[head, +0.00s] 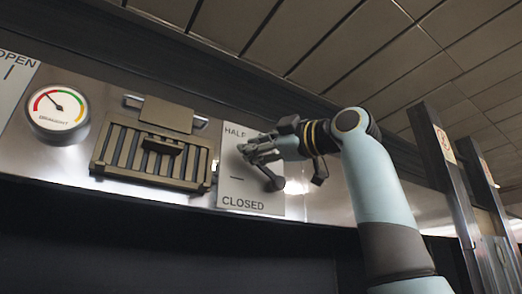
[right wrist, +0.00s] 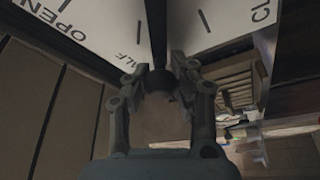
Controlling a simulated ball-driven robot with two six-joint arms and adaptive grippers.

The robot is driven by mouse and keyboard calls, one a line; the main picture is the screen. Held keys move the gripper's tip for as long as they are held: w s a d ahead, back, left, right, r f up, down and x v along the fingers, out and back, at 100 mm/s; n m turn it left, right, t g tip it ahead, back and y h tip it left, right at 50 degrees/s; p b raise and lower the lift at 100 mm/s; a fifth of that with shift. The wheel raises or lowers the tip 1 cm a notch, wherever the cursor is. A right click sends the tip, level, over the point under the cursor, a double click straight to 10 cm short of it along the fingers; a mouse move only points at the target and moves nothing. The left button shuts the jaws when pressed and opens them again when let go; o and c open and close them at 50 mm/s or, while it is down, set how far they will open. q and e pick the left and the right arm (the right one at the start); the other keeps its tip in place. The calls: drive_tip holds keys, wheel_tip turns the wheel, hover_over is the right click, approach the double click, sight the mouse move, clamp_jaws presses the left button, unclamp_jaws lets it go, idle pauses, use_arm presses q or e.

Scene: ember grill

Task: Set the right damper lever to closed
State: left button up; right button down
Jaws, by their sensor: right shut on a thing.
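The right damper lever's plate (head: 236,188) is pale, with HALF at its upper left and CLOSED along its bottom. My right gripper (head: 258,150) is in front of this plate, shut on the lever. In the right wrist view, the dark lever (right wrist: 157,32) runs up from between the fingers (right wrist: 160,80), which close around its dark knob end. There the lever lies between the HALF and CLOSED labels, nearer HALF. In the head view my gripper hides much of the lever. My left gripper is not in view.
A slatted vent (head: 150,156) sits left of the plate. A round draught gauge (head: 58,114) is further left, by another plate (head: 14,84) marked OPEN. A metal post (head: 448,170) stands right of my right arm. The dark area below the panel looks clear.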

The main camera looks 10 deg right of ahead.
drive_tip(key=shift+s+a+f+n+g+h+b, duration=0.1)
drive_tip(key=shift+a+f+n+g+b, duration=0.15)
drive_tip(key=shift+f+n+g+b, duration=0.55)
drive_tip(key=shift+s+a+f+n+g+h+b, duration=0.15)
drive_tip(key=shift+f+n+b, duration=0.25)
drive_tip(key=shift+f+n, duration=0.85)
drive_tip(key=shift+w+a+f+n+g+h+b, duration=0.1)
drive_tip(key=shift+a+f+n+g+b, duration=0.4)
drive_tip(key=shift+n, duration=0.75)
drive_tip(key=shift+d+f, duration=0.2)
drive_tip(key=shift+f, duration=0.15)
drive_tip(key=c, duration=1)
unclamp_jaws()
drive_tip(key=shift+r+t, duration=0.1)
drive_tip(key=shift+t, duration=0.15)
drive_tip(key=shift+s+d, duration=0.1)
drive_tip(key=shift+s, duration=0.05)
drive_tip(key=v, duration=1.1)
drive_tip(key=shift+s+d, duration=0.25)
drive_tip(key=shift+d, duration=0.05)
